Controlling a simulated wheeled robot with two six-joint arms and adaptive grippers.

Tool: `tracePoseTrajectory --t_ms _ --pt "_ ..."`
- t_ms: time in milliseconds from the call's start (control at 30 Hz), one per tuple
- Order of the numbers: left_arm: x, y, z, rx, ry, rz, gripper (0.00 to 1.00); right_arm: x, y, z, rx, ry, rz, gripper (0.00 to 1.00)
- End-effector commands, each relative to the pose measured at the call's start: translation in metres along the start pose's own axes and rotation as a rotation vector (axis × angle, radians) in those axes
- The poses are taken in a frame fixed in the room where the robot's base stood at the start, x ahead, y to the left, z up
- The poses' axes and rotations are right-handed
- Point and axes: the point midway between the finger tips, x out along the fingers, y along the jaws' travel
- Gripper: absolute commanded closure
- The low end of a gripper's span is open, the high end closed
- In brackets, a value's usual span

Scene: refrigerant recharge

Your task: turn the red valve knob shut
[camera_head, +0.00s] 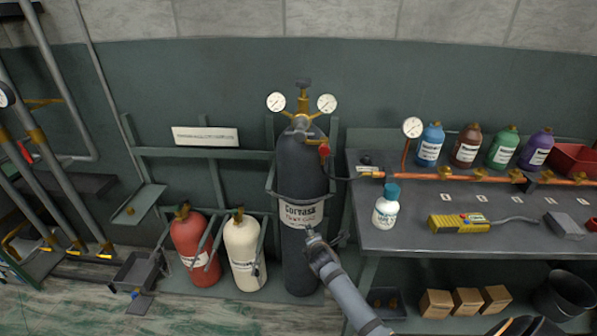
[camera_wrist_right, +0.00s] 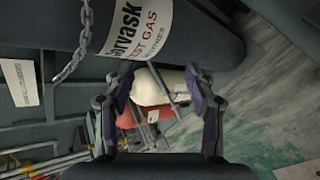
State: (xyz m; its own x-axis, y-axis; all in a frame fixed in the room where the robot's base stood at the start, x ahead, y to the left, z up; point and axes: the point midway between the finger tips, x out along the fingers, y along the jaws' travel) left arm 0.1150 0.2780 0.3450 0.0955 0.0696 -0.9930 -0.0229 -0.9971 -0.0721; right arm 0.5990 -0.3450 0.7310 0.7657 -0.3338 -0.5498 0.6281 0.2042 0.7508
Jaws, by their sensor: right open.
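A red knob (camera_head: 324,149) sits at the brass valve on the right of the top of a tall dark gas cylinder (camera_head: 301,180). My right gripper (camera_head: 312,236) is in front of the cylinder, below its white label and well below the red knob. In the right wrist view the right gripper (camera_wrist_right: 155,84) is open with nothing between its fingers. The dark cylinder (camera_wrist_right: 75,25) and its label lie beyond the fingers in that view, and the red knob is out of view there. My left gripper is not in view.
Two gauges (camera_head: 327,104) flank the cylinder's valve. Red (camera_head: 195,254) and cream (camera_head: 242,253) cylinders stand to the left. A workbench (camera_head: 400,240) with bottles, a copper pipe and a yellow device (camera_head: 459,222) is at the right. A chain (camera_wrist_right: 82,40) hangs by the cylinder.

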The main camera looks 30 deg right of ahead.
Motion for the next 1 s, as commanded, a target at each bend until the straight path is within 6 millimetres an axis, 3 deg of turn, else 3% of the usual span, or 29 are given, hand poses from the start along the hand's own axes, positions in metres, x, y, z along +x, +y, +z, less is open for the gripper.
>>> tracePoseTrajectory --t_ms 33,100,200,300,400,567,667,1000 --pt "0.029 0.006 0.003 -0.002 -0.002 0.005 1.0 0.0 0.033 0.011 -0.108 -0.053 0.079 0.44" --pt "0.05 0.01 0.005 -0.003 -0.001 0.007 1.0 -0.022 0.087 0.037 -0.281 -0.151 0.168 0.44" --pt "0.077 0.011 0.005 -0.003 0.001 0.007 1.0 -0.071 0.149 0.073 -0.506 -0.323 0.255 0.44" --pt "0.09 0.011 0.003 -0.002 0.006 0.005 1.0 -0.117 0.183 0.101 -0.648 -0.46 0.285 0.44" --pt "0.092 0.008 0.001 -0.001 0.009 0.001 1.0 -0.142 0.198 0.114 -0.715 -0.528 0.288 0.44" --pt "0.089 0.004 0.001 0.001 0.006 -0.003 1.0 -0.147 0.204 0.118 -0.732 -0.541 0.287 0.44" --pt "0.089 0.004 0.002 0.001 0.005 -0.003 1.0 -0.138 0.208 0.122 -0.733 -0.542 0.287 0.44" --pt "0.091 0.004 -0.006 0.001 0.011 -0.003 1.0 -0.081 0.237 0.147 -0.729 -0.539 0.286 0.44"
